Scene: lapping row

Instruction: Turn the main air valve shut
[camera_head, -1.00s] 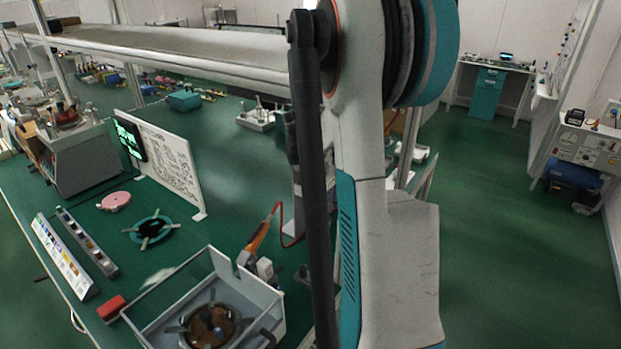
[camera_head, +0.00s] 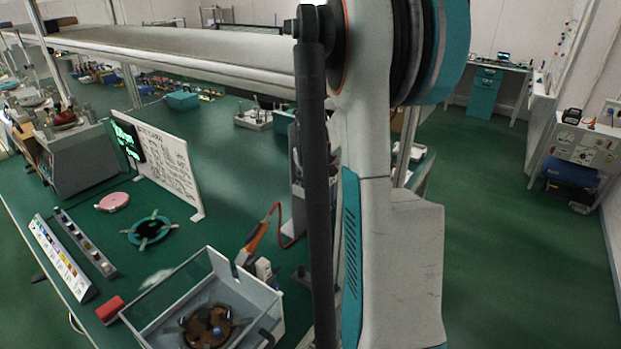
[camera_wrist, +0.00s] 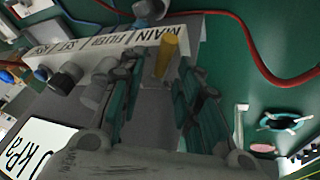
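The main air valve's yellow handle (camera_wrist: 166,52) shows in the wrist view, beside a white label strip (camera_wrist: 120,42) that reads MAIN. My gripper (camera_wrist: 160,62) is open, with a teal-padded finger on each side of the handle's near end. A gap shows between the fingers, and I cannot tell whether either one touches the handle. The valve's body is mostly hidden. In the head view my arm covers the gripper and the valve.
Dark and grey knobs (camera_wrist: 68,78) sit left of the handle, close to my left finger. A red hose (camera_wrist: 258,62) curves at the right. In the head view, a clear-sided box (camera_head: 165,318) and an orange-handled tool (camera_head: 257,236) are on the green bench.

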